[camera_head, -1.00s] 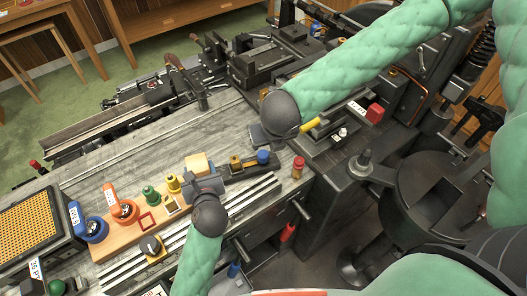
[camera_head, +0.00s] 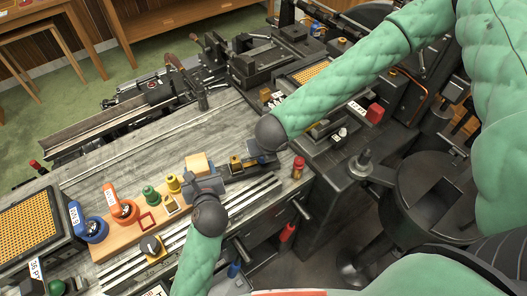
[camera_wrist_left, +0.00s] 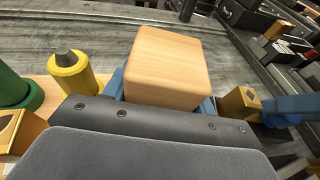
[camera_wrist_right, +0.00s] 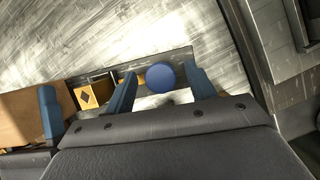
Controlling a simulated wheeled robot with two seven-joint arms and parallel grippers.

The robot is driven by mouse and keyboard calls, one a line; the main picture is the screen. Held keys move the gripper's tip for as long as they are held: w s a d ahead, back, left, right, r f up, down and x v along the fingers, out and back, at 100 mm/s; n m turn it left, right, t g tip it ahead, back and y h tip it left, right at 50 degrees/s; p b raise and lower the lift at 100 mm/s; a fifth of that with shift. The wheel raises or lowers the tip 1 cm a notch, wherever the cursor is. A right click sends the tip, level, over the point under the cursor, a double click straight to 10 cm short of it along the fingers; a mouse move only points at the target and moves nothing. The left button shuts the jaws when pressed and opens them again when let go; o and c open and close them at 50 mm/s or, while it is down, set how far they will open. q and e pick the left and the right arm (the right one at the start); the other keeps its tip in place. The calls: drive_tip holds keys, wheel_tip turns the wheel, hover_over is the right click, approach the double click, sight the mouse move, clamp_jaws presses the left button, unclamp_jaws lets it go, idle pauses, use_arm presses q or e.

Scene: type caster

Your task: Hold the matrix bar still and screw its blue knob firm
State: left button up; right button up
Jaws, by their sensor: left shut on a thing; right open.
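The matrix bar (camera_head: 236,170) is a dark bar lying on the grey bench, with a brass block (camera_wrist_right: 90,93) on it. A light wooden block (camera_wrist_left: 165,66) sits at its left end; I cannot tell how they join. My left gripper (camera_head: 202,180) is shut on this block, one blue finger on each side. The round blue knob (camera_wrist_right: 164,77) is at the bar's right end. My right gripper (camera_wrist_right: 162,88) is open, with its fingers on either side of the knob and gaps showing. In the head view the right gripper hides most of the knob.
Left of the bar, a wooden board (camera_head: 122,228) holds an orange clamp (camera_head: 121,207), green (camera_head: 150,194) and yellow (camera_head: 173,184) pegs. A red-capped brass piece (camera_head: 298,166) stands right of the bar. Metal rails (camera_head: 240,205) run along the front. Bare bench lies behind.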

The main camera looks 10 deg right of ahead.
drive_tip(key=shift+c, duration=0.3)
drive_tip(key=c, duration=0.9)
drive_tip(key=shift+m, duration=0.3)
drive_tip(key=m+h, duration=0.1)
drive_tip(key=m, duration=0.1)
drive_tip(key=shift+a+m, duration=0.1)
drive_tip(key=shift+m, duration=0.3)
drive_tip(key=m+h, duration=0.1)
drive_tip(key=m, duration=0.2)
drive_tip(key=shift+m+g+h, duration=0.3)
drive_tip(key=shift+g, duration=0.1)
drive_tip(key=m+h, duration=0.1)
drive_tip(key=m, duration=0.2)
drive_tip(key=shift+m+g, duration=0.3)
drive_tip(key=shift+g, duration=0.1)
drive_tip(key=shift+w+a+m+g+h, duration=0.15)
drive_tip(key=shift+m+g+h, duration=0.3)
drive_tip(key=shift+m, duration=1.15)
